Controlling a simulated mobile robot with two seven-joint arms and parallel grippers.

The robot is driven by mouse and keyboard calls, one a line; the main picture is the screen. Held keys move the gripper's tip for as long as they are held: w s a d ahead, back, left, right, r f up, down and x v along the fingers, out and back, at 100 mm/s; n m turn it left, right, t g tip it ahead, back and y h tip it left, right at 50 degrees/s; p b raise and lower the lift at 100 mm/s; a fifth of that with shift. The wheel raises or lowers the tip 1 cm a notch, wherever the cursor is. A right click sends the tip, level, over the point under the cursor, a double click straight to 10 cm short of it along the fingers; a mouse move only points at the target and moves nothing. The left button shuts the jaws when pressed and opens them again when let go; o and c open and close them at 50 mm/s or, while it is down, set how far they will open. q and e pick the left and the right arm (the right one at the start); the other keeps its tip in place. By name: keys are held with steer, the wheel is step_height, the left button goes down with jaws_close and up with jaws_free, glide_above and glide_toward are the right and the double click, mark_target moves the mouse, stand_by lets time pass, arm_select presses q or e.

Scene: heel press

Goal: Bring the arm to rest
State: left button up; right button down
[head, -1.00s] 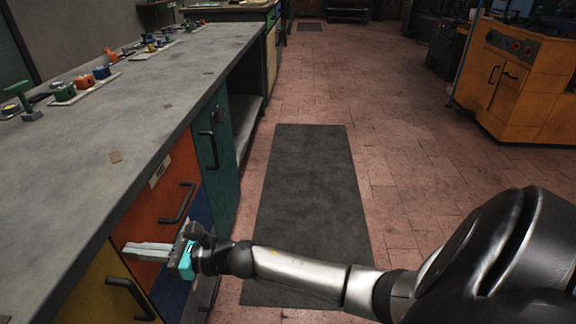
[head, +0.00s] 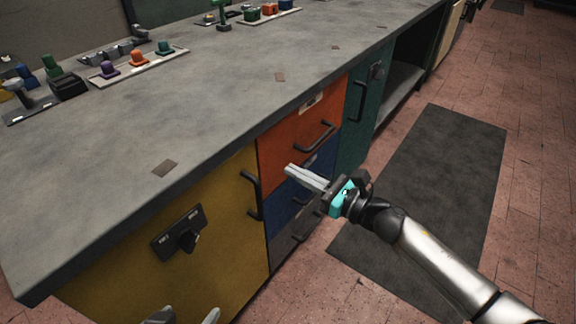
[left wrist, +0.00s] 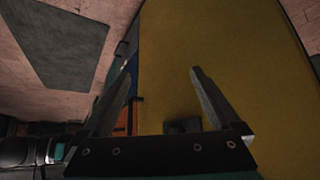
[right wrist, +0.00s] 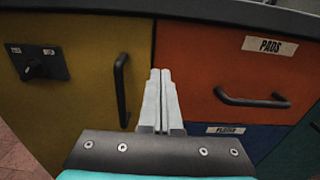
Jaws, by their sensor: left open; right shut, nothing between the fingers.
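My right gripper (head: 290,172) is shut and empty in the head view, in front of the orange drawer (head: 280,140). In the right wrist view its closed fingers (right wrist: 161,75) point at the seam between the yellow door (right wrist: 95,60) and the orange drawer. My left gripper (head: 188,319) shows only its fingertips at the bottom of the head view, near the yellow door. In the left wrist view its fingers (left wrist: 150,78) are spread apart with nothing between them, facing the yellow door. The right arm reaches in from the lower right.
The grey worktop (head: 110,170) holds several coloured knobs on a strip (head: 138,66) at the back. The yellow door has a black switch (head: 180,238); black handles (head: 315,137) stick out from the fronts. A dark mat (head: 435,190) lies on open tiled floor to the right.

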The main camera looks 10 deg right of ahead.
arm_select(q)
steer(key=shift+s+a+r+g+y+p, duration=0.3)
steer(key=shift+s+a+g, duration=0.25)
steer(key=shift+s+a, duration=0.2)
steer(key=shift+s+a+r+g+y+p, duration=0.15)
steer(key=shift+s+a+g+y+p, duration=0.15)
steer(key=shift+s+a+g, duration=0.35)
arm_select(e)
steer(key=v, duration=0.7)
